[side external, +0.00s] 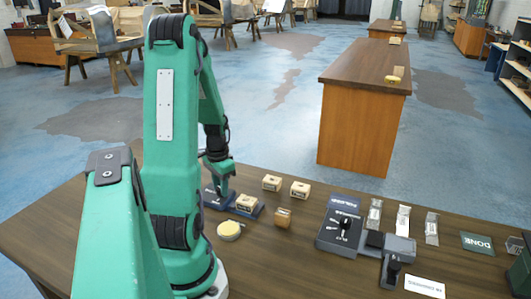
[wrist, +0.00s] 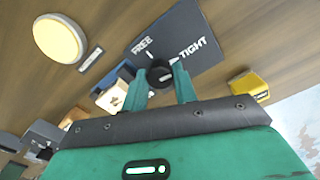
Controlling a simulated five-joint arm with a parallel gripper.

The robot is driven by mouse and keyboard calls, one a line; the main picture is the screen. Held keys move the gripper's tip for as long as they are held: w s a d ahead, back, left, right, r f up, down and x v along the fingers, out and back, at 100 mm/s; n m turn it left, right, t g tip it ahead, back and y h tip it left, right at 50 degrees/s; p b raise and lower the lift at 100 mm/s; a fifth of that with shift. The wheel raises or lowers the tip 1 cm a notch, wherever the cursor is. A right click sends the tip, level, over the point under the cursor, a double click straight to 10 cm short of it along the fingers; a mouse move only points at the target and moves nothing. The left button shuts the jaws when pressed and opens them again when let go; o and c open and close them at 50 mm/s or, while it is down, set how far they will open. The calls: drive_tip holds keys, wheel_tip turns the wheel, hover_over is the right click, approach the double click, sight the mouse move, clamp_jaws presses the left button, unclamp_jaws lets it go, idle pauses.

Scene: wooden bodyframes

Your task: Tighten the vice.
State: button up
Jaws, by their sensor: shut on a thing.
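The vice's black knob (wrist: 159,75) sits on a dark blue plate (wrist: 195,30) marked FREE and TIGHT in the wrist view. My gripper (wrist: 160,88) has its two teal fingers on either side of the knob and is shut on it. I cannot tell clearly which mark the knob points to. The blue vice (wrist: 122,72) is just left of the fingers, with a pale wooden block (wrist: 112,98) at it. In the side view my gripper (side external: 219,190) is down at the plate, and the wooden block (side external: 245,203) shows beside it; the knob is hidden there.
A round pale yellow button (side external: 229,230) stands near my base. Two wooden blocks (side external: 272,183) and a tan piece (side external: 283,217) lie to the right. A grey device (side external: 340,232), several small packets and a DONE card (side external: 477,243) are further right.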

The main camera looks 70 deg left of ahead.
drive_tip(key=o, duration=1)
drive_tip(key=shift+r, duration=0.2)
drive_tip(key=shift+r, duration=3.75)
drive_tip(key=shift+w, duration=0.1)
drive_tip(key=shift+w+d+r, duration=0.15)
drive_tip(key=shift+d, duration=0.05)
drive_tip(key=w+d+r+m+t, duration=0.1)
drive_tip(key=w+d+r, duration=0.25)
drive_tip(key=d, duration=0.35)
drive_tip(key=w+d+r+m+t+y, duration=0.1)
drive_tip(key=w+d+r+t, duration=0.2)
drive_tip(key=d, duration=0.4)
drive_tip(key=w+d+r+m, duration=0.1)
drive_tip(key=w+d+r, duration=0.25)
drive_tip(key=d, duration=0.35)
drive_tip(key=shift+m+t+h, duration=0.5)
drive_tip(key=shift+t, duration=0.3)
drive_tip(key=s+d+r, duration=0.1)
drive_tip(key=d, duration=0.1)
drive_tip(key=s+d+r, duration=0.1)
drive_tip(key=d, duration=0.2)
drive_tip(key=s+d+r, duration=0.1)
drive_tip(key=d, duration=0.2)
